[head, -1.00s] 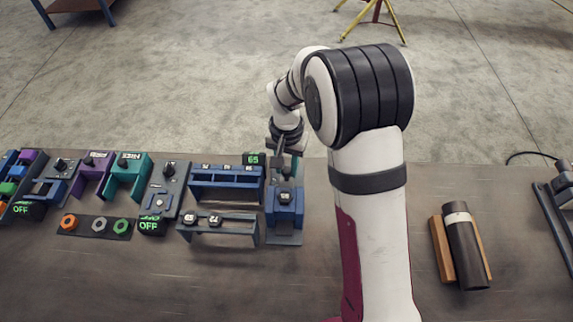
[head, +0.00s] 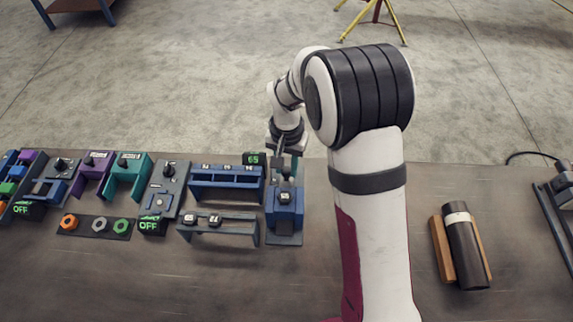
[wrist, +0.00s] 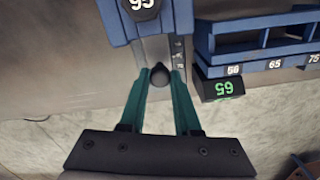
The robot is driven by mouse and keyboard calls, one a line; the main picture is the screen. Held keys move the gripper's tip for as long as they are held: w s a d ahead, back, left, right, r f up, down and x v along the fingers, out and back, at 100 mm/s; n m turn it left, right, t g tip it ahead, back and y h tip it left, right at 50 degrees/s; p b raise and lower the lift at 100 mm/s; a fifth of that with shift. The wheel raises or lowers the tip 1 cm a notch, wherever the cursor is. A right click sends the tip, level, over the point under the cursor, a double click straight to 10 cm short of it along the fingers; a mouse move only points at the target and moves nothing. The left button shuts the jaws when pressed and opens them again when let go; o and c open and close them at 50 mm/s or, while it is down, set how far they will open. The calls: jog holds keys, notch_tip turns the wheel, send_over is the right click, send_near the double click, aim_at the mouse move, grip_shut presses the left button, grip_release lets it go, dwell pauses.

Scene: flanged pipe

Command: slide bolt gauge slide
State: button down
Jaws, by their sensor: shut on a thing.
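The bolt gauge is a blue body (head: 284,212) on a grey base plate, right of the long blue rack; a dark block on it reads 95 in the wrist view (wrist: 141,6). A grey slide track (wrist: 157,48) with small scale marks runs out from the body toward my gripper. My gripper (wrist: 160,80) has teal fingers closed around a dark round knob (wrist: 160,72) on the track; it also shows in the head view (head: 285,172), at the far end of the gauge. The fingers hide the knob's sides.
A blue rack (head: 226,185) with numbered blocks stands left of the gauge, with a small green display (head: 254,159) reading 65. A lower grey-blue rack (head: 218,232) is in front. A dark pipe (head: 467,250) lies on wooden blocks at the right. The front of the table is clear.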

jog(key=shift+w+a, duration=0.1)
jog(key=shift+w+r, duration=0.1)
jog(key=shift+w, duration=2.15)
jog(key=c, duration=0.6)
grip_release()
notch_tip(320, 180, up, 16)
jog(key=shift+s+f, duration=0.1)
jog(key=shift+f, duration=0.05)
